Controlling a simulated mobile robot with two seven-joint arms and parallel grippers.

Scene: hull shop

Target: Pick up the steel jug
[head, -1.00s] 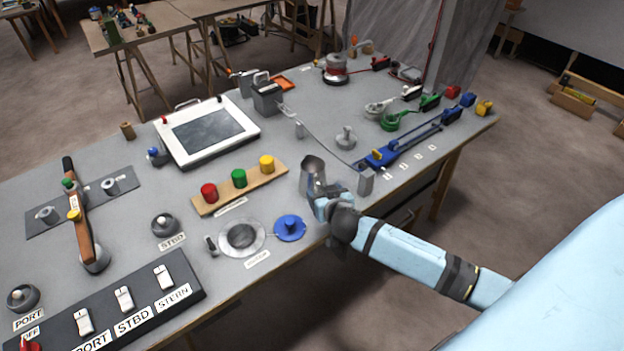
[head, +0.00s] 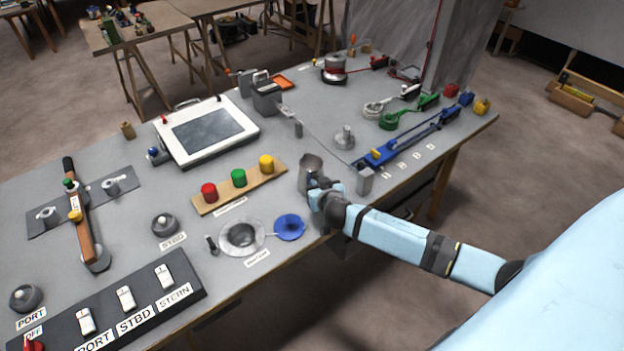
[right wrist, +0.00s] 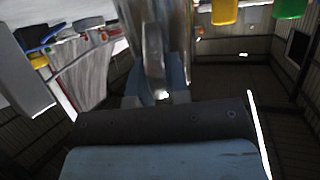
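The steel jug (head: 309,166) stands upright near the front edge of the workbench, right of the block with coloured knobs. My right gripper (head: 318,188) is at the jug's near side, its fingers partly hidden by my wrist. In the right wrist view the shiny jug (right wrist: 154,38) rises straight ahead, with a narrow part of it between the two light blue fingers (right wrist: 160,85). Whether the fingers press on it cannot be told. The jug's lower near side is hidden by the gripper. My left gripper is not in view.
A small grey block (head: 365,180) stands close to the right of the gripper. A blue disc (head: 290,227) and a round metal fitting (head: 242,236) lie left of it. The wooden block with red, green and yellow knobs (head: 222,198) is left of the jug.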

